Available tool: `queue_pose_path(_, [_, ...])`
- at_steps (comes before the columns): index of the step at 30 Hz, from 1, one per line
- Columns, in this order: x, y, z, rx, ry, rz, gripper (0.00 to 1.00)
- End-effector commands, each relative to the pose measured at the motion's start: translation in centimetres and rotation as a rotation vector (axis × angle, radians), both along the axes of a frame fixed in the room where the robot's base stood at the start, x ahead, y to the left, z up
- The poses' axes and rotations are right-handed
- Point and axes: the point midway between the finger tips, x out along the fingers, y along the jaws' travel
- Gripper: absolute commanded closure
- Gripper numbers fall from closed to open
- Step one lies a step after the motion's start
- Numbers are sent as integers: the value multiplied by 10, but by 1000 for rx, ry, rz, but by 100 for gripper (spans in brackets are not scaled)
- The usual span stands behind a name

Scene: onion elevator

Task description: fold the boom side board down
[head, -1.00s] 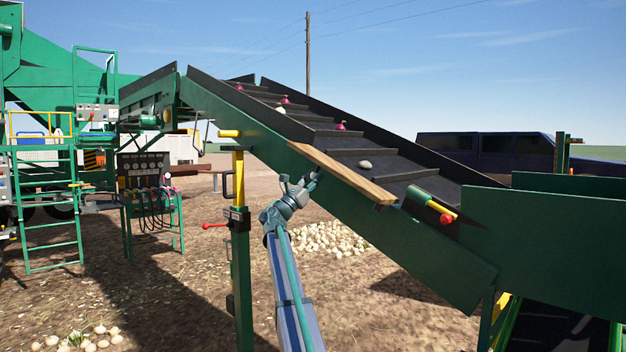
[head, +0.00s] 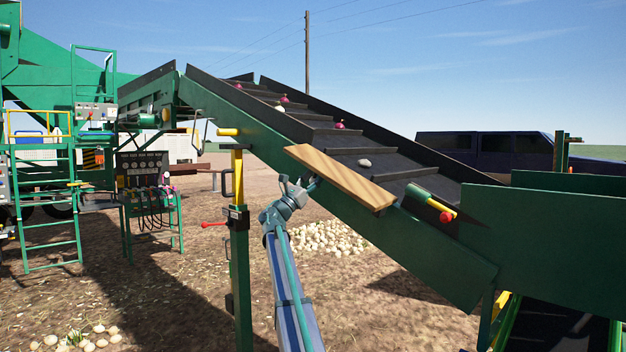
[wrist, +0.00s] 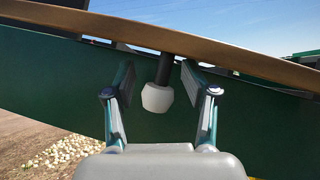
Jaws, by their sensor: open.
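The boom side board, a wooden plank (head: 340,178), lies along the near side of the sloping green boom (head: 262,137), its broad face tilted outward toward me. In the wrist view the board (wrist: 190,47) crosses above my gripper as a brown edge. A dark rod with a pale knob (wrist: 157,98) hangs below it. My gripper (wrist: 155,80) is open, with one finger on each side of the rod and knob; I cannot tell whether either touches. In the head view my gripper (head: 312,184) is just under the board's near edge, its tips partly hidden.
The dark belt (head: 365,150) carries a few onions. A green post with a red-handled lever (head: 214,224) stands left of my arm. A green and yellow cylinder with a red end (head: 432,206) sits right of the board. Onions (head: 325,238) lie on the ground behind my arm.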

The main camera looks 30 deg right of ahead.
Motion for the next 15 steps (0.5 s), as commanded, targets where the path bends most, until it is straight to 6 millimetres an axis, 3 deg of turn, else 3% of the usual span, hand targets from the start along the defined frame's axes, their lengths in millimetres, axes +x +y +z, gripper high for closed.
queue_pose_path(8, [-4, 13, -7, -3, 0, -2, 43])
queue_pose_path(15, [-10, 47, -34, -2, 0, 1, 43])
